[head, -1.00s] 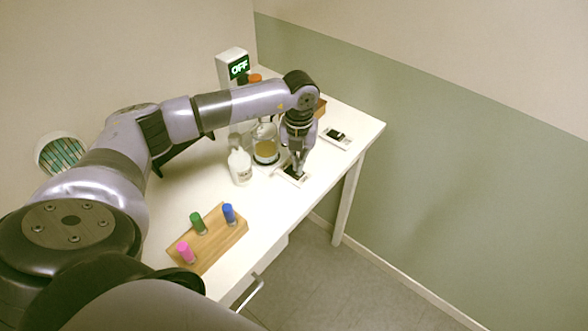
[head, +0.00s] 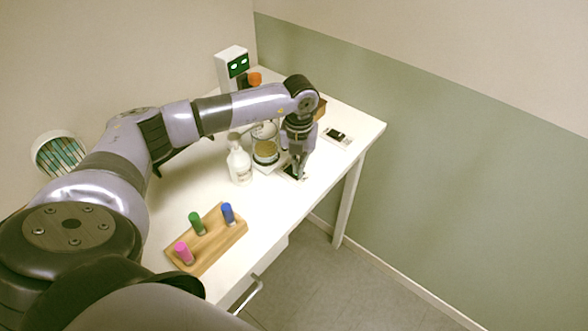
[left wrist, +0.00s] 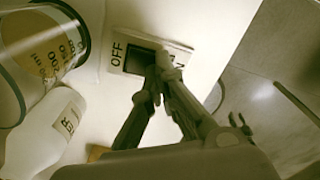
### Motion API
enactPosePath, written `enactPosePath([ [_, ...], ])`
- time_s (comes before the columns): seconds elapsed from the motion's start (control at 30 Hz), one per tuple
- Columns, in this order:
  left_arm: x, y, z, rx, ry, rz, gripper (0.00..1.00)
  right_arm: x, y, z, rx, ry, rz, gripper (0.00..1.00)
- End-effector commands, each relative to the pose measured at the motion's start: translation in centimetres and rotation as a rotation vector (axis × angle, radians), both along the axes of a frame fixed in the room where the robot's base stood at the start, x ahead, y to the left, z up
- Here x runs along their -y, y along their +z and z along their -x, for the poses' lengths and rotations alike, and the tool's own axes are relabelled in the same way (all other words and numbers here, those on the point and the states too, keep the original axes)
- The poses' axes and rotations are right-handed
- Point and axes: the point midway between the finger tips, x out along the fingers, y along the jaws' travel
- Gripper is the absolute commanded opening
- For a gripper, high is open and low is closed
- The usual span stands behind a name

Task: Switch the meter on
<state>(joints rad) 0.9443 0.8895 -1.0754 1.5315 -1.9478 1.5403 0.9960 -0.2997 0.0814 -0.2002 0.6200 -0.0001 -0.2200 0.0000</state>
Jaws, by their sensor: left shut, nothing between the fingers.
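The meter (head: 233,68) is a white upright box at the back of the table. Its dark screen shows two small light green ovals. A white switch plate (head: 283,175) with a dark rocker lies near the table's right edge. In the left wrist view the plate (left wrist: 118,60) reads "OFF" at its left end, and part of the other label shows beside my fingers. My left gripper (head: 297,177) points down, shut and empty, with its fingertips at the rocker; they hide part of it in the left wrist view (left wrist: 160,72). My right gripper is not in view.
A glass beaker (head: 265,148) and a white bottle (head: 240,166) stand close left of the plate. A second switch plate (head: 345,142) lies behind it to the right. A wooden rack (head: 218,246) with pink, green and blue-capped bottles is at the front.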

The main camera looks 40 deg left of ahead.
Motion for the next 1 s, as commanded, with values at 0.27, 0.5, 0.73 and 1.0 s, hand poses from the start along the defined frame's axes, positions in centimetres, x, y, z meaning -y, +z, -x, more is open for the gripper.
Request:
enactPosePath([
  [0.27,0.0,0.8,0.0,0.000,0.000,-0.001,0.00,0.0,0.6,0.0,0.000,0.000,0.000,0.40],
  [0.5,0.0,2.8,0.0,0.001,0.000,0.000,0.00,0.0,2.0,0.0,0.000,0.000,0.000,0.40],
  [0.73,0.0,4.7,0.0,0.000,0.000,0.000,0.00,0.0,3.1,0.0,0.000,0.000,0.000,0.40],
  [1.0,0.0,6.8,0.0,0.000,0.000,0.000,0.00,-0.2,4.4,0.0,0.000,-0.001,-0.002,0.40],
])
